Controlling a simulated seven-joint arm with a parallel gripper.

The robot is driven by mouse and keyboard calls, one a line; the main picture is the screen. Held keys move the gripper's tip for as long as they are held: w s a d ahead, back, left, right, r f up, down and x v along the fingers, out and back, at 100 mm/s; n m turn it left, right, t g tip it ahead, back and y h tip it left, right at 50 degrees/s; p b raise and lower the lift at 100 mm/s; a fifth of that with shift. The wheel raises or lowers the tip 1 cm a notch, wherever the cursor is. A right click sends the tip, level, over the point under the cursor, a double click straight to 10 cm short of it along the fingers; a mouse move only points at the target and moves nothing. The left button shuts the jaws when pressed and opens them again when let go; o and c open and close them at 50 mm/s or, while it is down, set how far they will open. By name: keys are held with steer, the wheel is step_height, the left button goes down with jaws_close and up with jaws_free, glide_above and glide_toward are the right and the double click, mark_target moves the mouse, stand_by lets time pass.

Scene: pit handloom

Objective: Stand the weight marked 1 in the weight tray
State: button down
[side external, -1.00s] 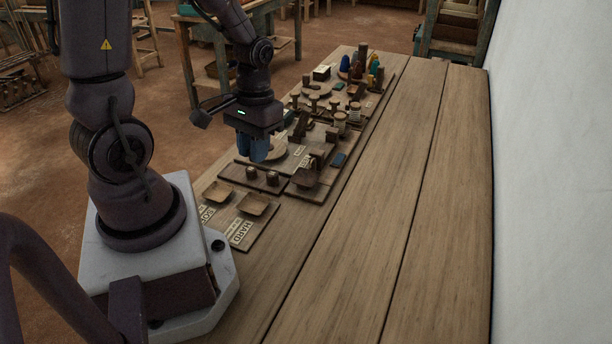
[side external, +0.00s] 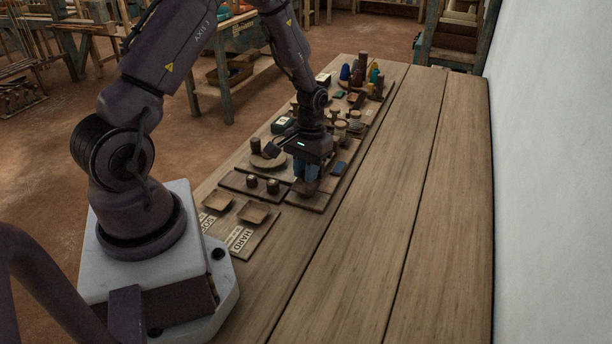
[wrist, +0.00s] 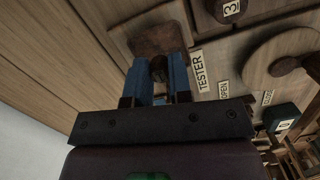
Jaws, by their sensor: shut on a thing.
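My gripper (side external: 305,170) has its blue fingers pointing down at the near right end of the loom-side boards. In the wrist view the fingers (wrist: 160,75) are shut on a small dark brown round piece (wrist: 158,68). No number shows on it, so I cannot tell if it is the weight marked 1. Beneath it is a brown square wooden pan (wrist: 158,38), beside the TESTER label (wrist: 200,70). I cannot tell whether the piece touches the pan. Left of my gripper, two dark weights (side external: 273,186) stand on a low dark tray (side external: 234,182); a weight marked 3 (wrist: 232,8) shows in the wrist view.
Two shallow wooden dishes (side external: 254,212) sit on the labelled board at front left. Spools and cones (side external: 357,72) crowd the back. The bench's right side is clear.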

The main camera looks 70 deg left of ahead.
steer(key=shift+f, duration=0.85)
steer(key=shift+f, duration=0.15)
steer(key=c, duration=1.3)
jaws_free()
steer(key=d+r+m+t, duration=0.1)
steer(key=d+r, duration=0.2)
steer(key=r, duration=1.6)
steer(key=s+d+r+m+t, duration=0.2)
steer(key=s+d+r, duration=0.2)
steer(key=s+d+r+m+t, duration=0.1)
steer(key=s+d+r+t, duration=0.1)
steer(key=s+d+r, duration=0.2)
steer(key=s+d+r+m+t, duration=0.1)
steer(key=s+d+r+m, duration=0.1)
steer(key=s+d+r, duration=0.2)
steer(key=shift+s+d+r+m+t+y, duration=0.25)
steer(key=shift+s+d+m+t+y, duration=0.1)
steer(key=shift+d+t+y, duration=0.1)
